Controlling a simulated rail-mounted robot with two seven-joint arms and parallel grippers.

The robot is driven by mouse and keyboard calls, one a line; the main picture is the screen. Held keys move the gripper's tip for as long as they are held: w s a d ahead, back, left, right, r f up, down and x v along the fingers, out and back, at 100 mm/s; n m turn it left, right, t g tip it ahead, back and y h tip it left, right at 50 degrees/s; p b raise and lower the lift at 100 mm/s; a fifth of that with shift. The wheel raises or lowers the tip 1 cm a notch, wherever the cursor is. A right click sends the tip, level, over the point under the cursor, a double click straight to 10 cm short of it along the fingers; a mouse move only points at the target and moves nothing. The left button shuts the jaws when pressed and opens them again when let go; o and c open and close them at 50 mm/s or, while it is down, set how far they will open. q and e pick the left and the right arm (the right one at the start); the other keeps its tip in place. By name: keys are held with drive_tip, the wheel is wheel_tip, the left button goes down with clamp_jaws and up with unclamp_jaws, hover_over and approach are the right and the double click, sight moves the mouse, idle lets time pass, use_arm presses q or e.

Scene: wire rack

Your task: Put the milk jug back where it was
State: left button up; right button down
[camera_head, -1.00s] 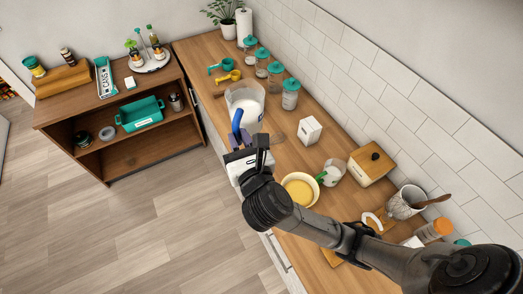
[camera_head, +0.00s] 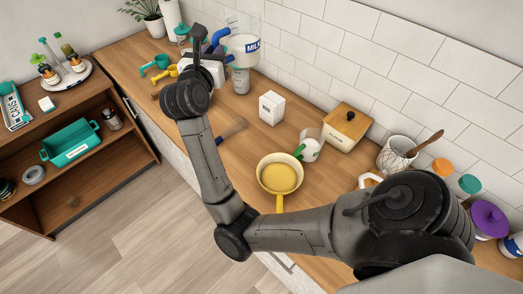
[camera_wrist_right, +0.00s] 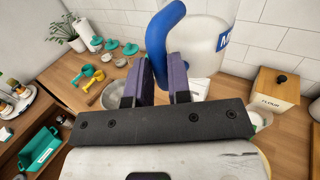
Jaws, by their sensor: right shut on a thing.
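The milk jug (camera_head: 243,45) is translucent, with a blue handle and a blue MILK label. In the head view it is raised above the back of the counter, in front of the tiled wall. My right gripper (camera_head: 212,48) is shut on its blue handle. In the right wrist view the handle (camera_wrist_right: 160,42) stands between the purple finger pads (camera_wrist_right: 160,82), and the jug body (camera_wrist_right: 202,42) is beyond them to the right. The jug's base is partly hidden by the gripper. My left gripper is in neither view.
A white box (camera_head: 271,107), a flour box (camera_head: 345,127), a yellow-filled pan (camera_head: 279,177) and a brush-like tool (camera_head: 231,130) are on the counter (camera_head: 190,160). Teal and yellow scoops (camera_head: 165,71) lie farther left.

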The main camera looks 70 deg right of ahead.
drive_tip(key=d+f+m+g+b, duration=0.1)
drive_tip(key=d+f+g+b, duration=0.15)
drive_tip(key=f, duration=0.35)
drive_tip(key=s+d+f+m+g+b, duration=0.1)
drive_tip(key=d+f+g+b, duration=0.1)
drive_tip(key=f+b, duration=0.3)
drive_tip(key=d+f+m+g+b, duration=0.2)
drive_tip(key=d+f, duration=0.1)
drive_tip(key=f, duration=0.3)
drive_tip(key=f+b, duration=0.2)
drive_tip(key=f, duration=0.6)
drive_tip(key=w+f+b, duration=0.1)
drive_tip(key=f+b, duration=0.2)
drive_tip(key=f, duration=0.5)
drive_tip(key=f+b, duration=0.3)
drive_tip(key=f, duration=0.5)
drive_tip(key=shift+w+d, duration=0.15)
drive_tip(key=shift+w, duration=0.2)
drive_tip(key=shift+f, duration=0.15)
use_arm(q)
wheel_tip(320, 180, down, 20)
